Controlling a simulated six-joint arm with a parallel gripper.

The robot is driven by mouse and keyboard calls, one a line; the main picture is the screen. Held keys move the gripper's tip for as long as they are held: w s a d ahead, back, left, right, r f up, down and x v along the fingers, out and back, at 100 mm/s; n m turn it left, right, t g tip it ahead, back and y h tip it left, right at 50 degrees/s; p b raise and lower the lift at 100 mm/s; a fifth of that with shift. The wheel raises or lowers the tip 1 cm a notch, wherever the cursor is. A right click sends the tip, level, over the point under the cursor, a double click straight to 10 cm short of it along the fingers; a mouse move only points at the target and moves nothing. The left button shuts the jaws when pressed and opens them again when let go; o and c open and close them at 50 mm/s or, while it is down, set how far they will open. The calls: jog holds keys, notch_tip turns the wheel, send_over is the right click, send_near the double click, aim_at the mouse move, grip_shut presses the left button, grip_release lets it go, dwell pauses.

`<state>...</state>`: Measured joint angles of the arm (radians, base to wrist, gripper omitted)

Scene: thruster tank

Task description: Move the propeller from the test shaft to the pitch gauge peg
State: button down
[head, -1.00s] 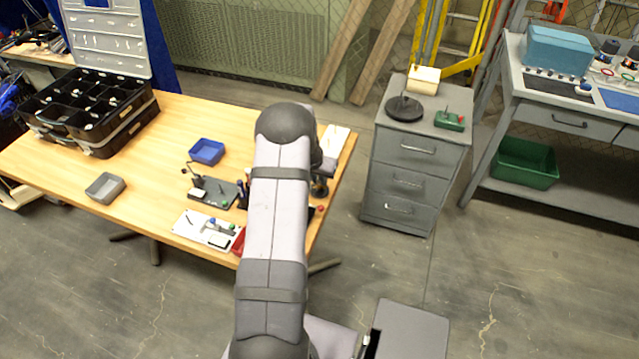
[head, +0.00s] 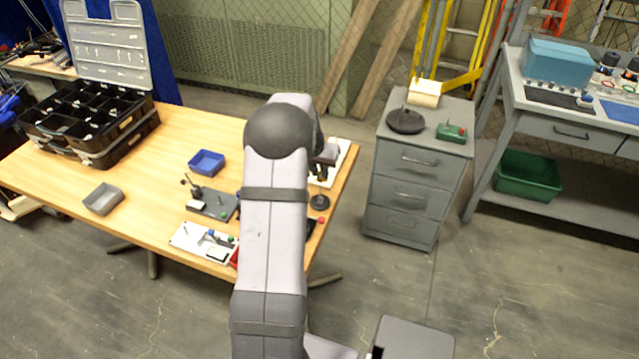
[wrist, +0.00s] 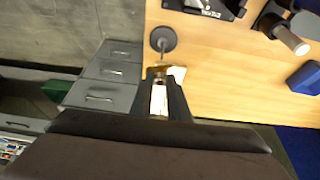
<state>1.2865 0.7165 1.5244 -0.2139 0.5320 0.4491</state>
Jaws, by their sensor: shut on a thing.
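My gripper (wrist: 159,88) is shut on a small brass-coloured piece (wrist: 157,71), apparently the propeller, at its fingertips. In the head view my gripper (head: 325,168) is above the table's right end, and the propeller is too small to make out there. A thin upright rod on a round dark base (head: 319,203) stands on the table just below the gripper. It also shows in the wrist view (wrist: 164,40), apart from the held piece. Another upright rod on a round black base (head: 405,122) stands on the grey drawer cabinet. I cannot tell for sure which is the shaft and which the peg.
The cabinet (head: 412,190) also carries a cream block (head: 425,93) and a green block (head: 451,132). The table (head: 150,180) holds a blue tray (head: 206,162), a grey tray (head: 102,199), small fixtures (head: 213,203) and a black organizer (head: 90,125). A floor gap separates table and cabinet.

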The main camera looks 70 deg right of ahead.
jog(key=shift+r, duration=0.9)
jog(key=w+a+p, duration=0.1)
jog(key=w+a, duration=0.3)
jog(key=w, duration=0.5)
jog(key=w+a+f+p, duration=0.1)
jog(key=w+a, duration=0.3)
jog(key=w, duration=0.6)
jog(key=w+a+p, duration=0.1)
jog(key=w+a, duration=0.3)
jog(key=w, duration=0.6)
jog(key=shift+f+p, duration=0.35)
jog(key=shift+f, duration=0.05)
jog(key=shift+f, duration=0.1)
jog(key=shift+f+b, duration=0.75)
jog(key=shift+f, duration=1.1)
jog(key=shift+f+b, duration=0.2)
jog(key=shift+b, duration=0.55)
